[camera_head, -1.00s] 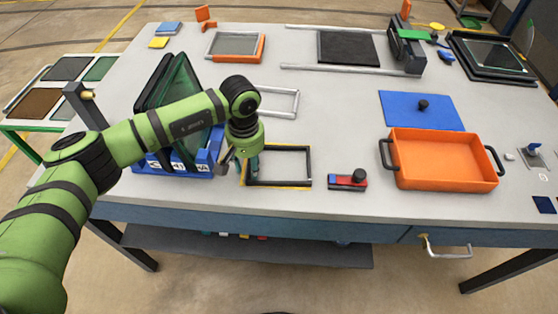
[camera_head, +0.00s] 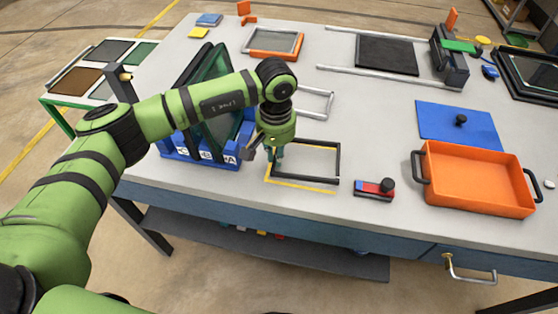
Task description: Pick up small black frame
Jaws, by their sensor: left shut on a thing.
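The small black frame (camera_head: 338,163) is a thin dark rectangle near the front edge of the table. A yellow outline (camera_head: 300,187) shows along its front and left sides, with a narrow gap of table between the two, so the frame looks slightly raised. My left gripper (camera_head: 273,157) points down at the frame's left side and is shut on it. The fingertips partly hide that side. My right gripper is not in view.
A blue rack (camera_head: 205,158) with upright dark panels stands close left of the gripper. A red and blue block with a black knob (camera_head: 375,188) lies right of the frame, then an orange tray (camera_head: 475,180). A grey metal frame (camera_head: 318,102) lies behind.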

